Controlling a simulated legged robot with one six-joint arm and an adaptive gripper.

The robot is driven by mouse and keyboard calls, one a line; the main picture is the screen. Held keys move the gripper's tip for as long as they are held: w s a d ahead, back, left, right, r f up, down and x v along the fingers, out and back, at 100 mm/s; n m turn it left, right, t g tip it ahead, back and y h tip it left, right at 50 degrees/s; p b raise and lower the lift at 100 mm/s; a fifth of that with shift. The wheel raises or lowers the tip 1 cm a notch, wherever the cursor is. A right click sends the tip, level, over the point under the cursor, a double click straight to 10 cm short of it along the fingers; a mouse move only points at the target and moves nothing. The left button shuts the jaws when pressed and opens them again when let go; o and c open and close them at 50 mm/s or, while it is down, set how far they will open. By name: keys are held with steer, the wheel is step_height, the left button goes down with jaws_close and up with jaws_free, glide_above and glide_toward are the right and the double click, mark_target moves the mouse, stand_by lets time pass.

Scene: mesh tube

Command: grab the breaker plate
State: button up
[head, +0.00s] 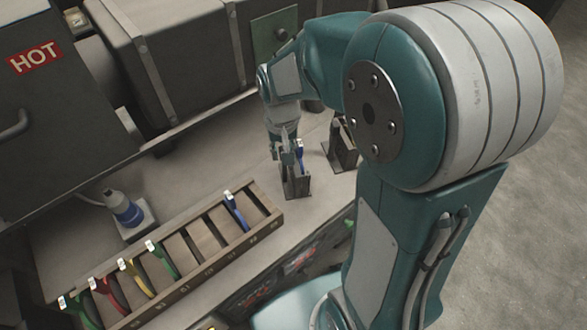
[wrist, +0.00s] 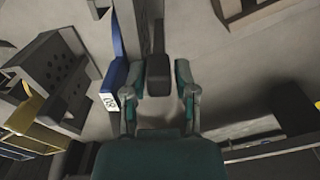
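My gripper (head: 288,152) points down at a dark upright stand (head: 296,182) on the pale bench. In the wrist view its two fingers (wrist: 160,82) are apart, one on each side of a dark block (wrist: 158,72) with a narrow stem. Whether they touch it is unclear. A blue piece with a white numbered label (wrist: 117,80) is just left of the left finger; some blue also shows beside the gripper in the head view (head: 300,148). A grey piece with several holes (wrist: 68,82) is farther left. I cannot tell for sure which thing is the breaker plate.
A second dark stand (head: 341,150) is close on the right. A slotted wooden rack (head: 203,240) holds coloured handles at the front left. A blue-and-white bottle-like object (head: 125,210) stands behind it. Large dark machine housings (head: 175,60), one marked HOT, line the back.

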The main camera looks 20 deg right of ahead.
jaws_close()
steer(key=shift+r, duration=0.1)
